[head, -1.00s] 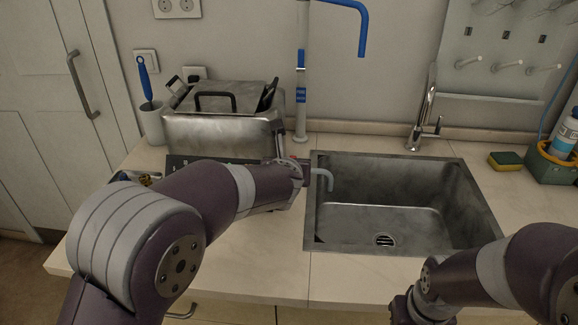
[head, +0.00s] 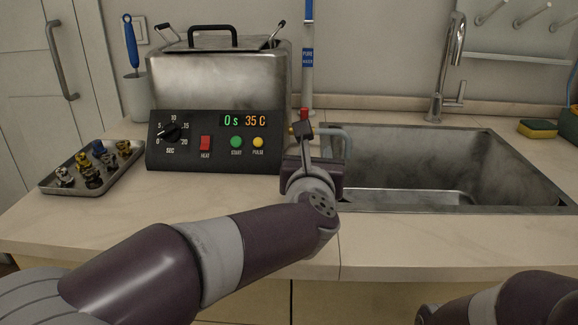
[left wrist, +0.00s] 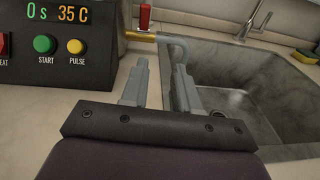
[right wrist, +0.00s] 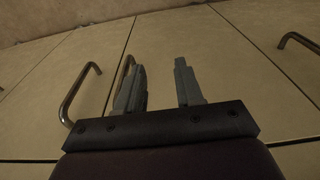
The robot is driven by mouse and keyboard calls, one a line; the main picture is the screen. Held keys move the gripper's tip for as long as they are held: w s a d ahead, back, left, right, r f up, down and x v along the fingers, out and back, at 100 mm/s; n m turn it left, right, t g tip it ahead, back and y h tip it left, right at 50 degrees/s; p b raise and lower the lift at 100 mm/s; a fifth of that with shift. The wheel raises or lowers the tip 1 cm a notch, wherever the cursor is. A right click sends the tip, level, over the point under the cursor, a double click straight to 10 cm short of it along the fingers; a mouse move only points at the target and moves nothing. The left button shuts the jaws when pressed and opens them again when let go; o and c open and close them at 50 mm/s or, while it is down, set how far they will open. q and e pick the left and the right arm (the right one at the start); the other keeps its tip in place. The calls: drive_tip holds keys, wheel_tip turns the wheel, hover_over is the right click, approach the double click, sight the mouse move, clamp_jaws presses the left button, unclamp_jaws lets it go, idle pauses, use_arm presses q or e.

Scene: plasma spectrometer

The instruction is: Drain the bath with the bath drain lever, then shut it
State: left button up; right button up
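The bath (head: 215,80) is a steel tank with a lidded top, behind a dark control panel (head: 185,155) reading 0 s and 35 C. Its red drain lever (head: 304,114) stands upright on a brass valve at the bath's right; it also shows in the left wrist view (left wrist: 145,17). A grey spout (left wrist: 178,46) bends from the valve over the sink's left edge. My left gripper (left wrist: 160,80) is open and empty, just in front of the valve and apart from the lever. My right gripper (right wrist: 158,80) is open and empty, low before the cabinet fronts.
The steel sink (head: 450,195) lies right of the bath, with a tap (head: 455,70) behind it. A tray (head: 120,178) of several small metal pieces sits left of the panel. A sponge (head: 537,129) lies at the far right. The counter's front strip is clear.

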sight(304, 114)
use_arm(q)
drive_tip(key=shift+n+t+y, duration=0.5)
drive_tip(key=shift+n+y, duration=0.1)
drive_tip(key=a+r, duration=0.1)
drive_tip(key=w+a+r+p, duration=0.1)
drive_tip(key=a, duration=0.1)
drive_tip(key=shift+r, duration=0.3)
drive_tip(key=w, duration=0.8)
drive_tip(key=w+p, duration=0.1)
drive_tip(key=w, duration=0.2)
drive_tip(key=shift+w+d, duration=0.4)
use_arm(e)
drive_tip(key=shift+a+r, duration=0.35)
drive_tip(key=shift+r, duration=0.2)
